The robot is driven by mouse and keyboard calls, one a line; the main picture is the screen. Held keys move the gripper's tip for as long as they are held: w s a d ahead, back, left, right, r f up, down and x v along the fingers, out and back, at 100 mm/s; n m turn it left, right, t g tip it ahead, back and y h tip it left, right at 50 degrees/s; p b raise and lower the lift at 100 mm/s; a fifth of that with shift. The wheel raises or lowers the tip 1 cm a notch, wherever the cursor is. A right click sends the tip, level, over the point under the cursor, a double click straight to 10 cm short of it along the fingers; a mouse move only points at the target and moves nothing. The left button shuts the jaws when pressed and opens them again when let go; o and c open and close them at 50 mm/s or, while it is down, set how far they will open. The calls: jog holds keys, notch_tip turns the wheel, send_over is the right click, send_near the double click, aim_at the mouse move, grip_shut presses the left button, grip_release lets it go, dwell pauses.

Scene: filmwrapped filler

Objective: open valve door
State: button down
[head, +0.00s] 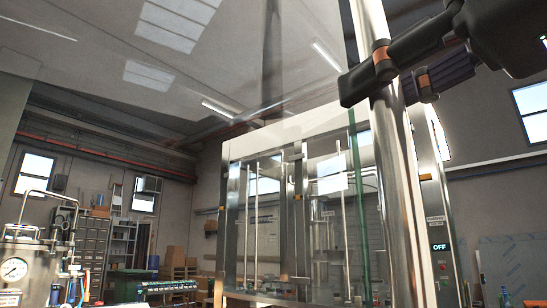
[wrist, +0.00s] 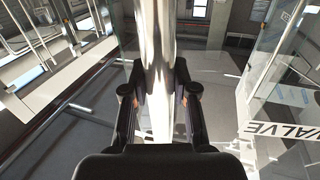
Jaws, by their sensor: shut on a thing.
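A tall polished metal bar handle (head: 396,180) runs up the right of the head view, close to the green edge of a large clear glass door panel (head: 357,190). My gripper (head: 380,85) is at the upper part of this bar, with dark fingers on both sides of it. In the wrist view the bar (wrist: 160,50) passes between the two fingertips, and my gripper (wrist: 155,90) is shut on it. The word VALVE shows on a white label (wrist: 270,132) at the right of the wrist view. How far the door stands open is hard to tell.
A glass-fronted machine cabinet (head: 290,135) with several upright bars stands beyond the panel. Its control post reads OFF (head: 440,247). A metal tank with a gauge (head: 30,270) is at lower left, with shelves and boxes behind. Grey floor (wrist: 90,140) shows in the wrist view.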

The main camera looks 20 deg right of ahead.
jog(key=shift+s+r, duration=0.1)
jog(key=shift+s, duration=0.2)
jog(key=c, duration=0.9)
grip_release()
jog(key=shift+w, duration=0.1)
jog(key=shift+v, duration=3.7)
